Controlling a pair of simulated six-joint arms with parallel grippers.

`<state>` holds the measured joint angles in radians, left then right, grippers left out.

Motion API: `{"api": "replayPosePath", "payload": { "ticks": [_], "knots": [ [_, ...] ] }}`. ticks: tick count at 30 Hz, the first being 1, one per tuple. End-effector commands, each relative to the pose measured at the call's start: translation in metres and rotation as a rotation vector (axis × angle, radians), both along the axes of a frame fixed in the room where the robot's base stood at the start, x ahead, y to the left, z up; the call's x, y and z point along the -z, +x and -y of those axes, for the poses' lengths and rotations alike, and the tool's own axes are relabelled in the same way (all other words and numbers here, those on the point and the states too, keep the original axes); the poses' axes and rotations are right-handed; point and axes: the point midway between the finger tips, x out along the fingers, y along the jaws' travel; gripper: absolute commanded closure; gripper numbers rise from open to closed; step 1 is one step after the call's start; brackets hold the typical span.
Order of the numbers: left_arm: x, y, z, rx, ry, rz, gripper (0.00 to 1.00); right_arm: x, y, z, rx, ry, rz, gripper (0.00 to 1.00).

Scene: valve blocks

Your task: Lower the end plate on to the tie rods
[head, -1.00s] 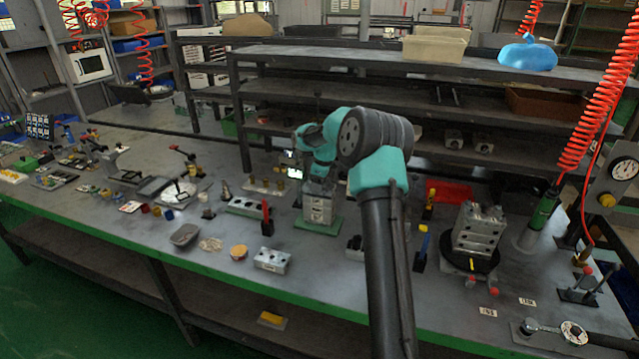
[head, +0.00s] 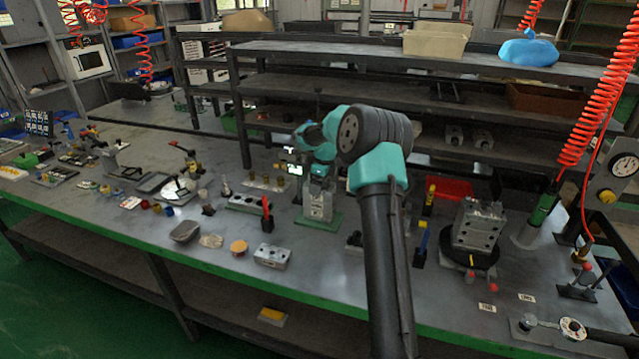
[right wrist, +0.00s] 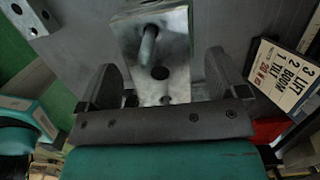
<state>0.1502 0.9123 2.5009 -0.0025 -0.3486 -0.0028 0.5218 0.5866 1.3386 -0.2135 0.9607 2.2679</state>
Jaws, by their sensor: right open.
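A grey metal block stack (head: 318,206) stands upright on a green base (head: 320,222) near the middle of the bench in the head view. My right gripper (head: 318,182) is at its top, partly hidden by my own arm. In the right wrist view a metal block (right wrist: 152,62) with a round hole and a protruding rod (right wrist: 148,43) lies between the fingers of my right gripper (right wrist: 160,80). The fingers are spread, with gaps visible beside the block. I cannot tell whether this block is the end plate. My left gripper is not in view.
A drilled silver block (head: 272,256) lies at the bench's front edge. Another valve block (head: 476,225) stands on a dark round base to the right. A red-handled tool (head: 266,213) stands left of the stack. A printed label card (right wrist: 283,75) shows at the right in the wrist view.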

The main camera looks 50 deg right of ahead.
Motion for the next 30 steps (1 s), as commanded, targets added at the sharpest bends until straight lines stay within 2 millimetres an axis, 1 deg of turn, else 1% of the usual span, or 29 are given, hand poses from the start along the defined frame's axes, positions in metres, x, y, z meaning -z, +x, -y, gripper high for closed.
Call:
{"api": "replayPosePath", "payload": {
  "ticks": [6, 11, 14, 17, 30],
  "knots": [
    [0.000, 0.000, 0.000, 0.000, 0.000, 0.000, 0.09, -0.001, 0.000, 0.000, 0.000, 0.000, 0.000, 0.09],
    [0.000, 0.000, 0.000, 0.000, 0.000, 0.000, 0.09, -0.013, -0.001, 0.001, 0.000, 0.000, 0.001, 0.09],
    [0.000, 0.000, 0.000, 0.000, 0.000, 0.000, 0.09, -0.026, -0.003, 0.002, 0.000, -0.001, 0.003, 0.09],
    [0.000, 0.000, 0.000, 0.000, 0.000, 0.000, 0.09, -0.044, -0.006, 0.003, 0.000, -0.002, 0.003, 0.09],
    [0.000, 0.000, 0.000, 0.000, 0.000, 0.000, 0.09, -0.128, -0.017, 0.008, -0.001, -0.001, 0.003, 0.09]
  ]
}}
